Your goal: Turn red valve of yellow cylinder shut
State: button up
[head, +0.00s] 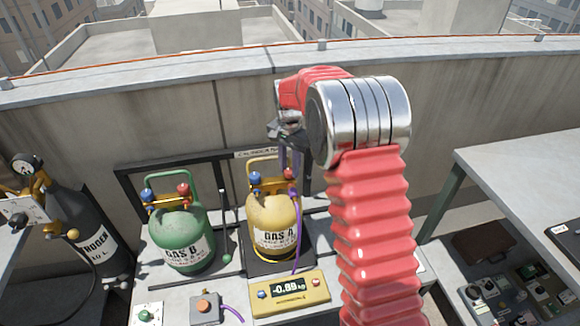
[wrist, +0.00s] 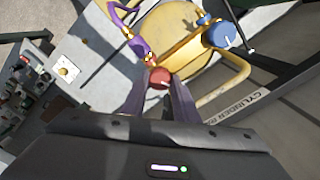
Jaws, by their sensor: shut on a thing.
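The yellow cylinder (head: 270,214), labelled GAS A, stands upright on a dark scale platform. Its red valve (head: 293,181) is on the right of the cylinder's top and its blue valve (head: 255,179) on the left. My gripper (head: 294,168) reaches down to the red valve from above; its fingertips are small in the head view. In the wrist view, the fingers (wrist: 161,92) are shut on the red valve (wrist: 159,77), one on each side. The blue valve (wrist: 222,34) is clear of them. A purple hose (wrist: 126,22) runs beside the red valve.
A green cylinder (head: 183,238) labelled GAS B stands left, with its own red and blue valves. A yellow scale display (head: 289,291) reads about -0.88 in front. A dark nitrogen cylinder (head: 85,235) is far left. A dark rack frame and the parapet (head: 150,115) lie behind.

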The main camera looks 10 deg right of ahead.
aim_at(289, 170)
jog(key=m, duration=0.5)
jog(key=shift+w+r+m, duration=0.15)
jog(key=shift+m, duration=0.15)
dwell(0.4)
jog(key=o, duration=1.1)
jog(key=shift+c, duration=0.2)
notch_tip(289, 170, up, 14)
jog(key=shift+f, duration=0.25)
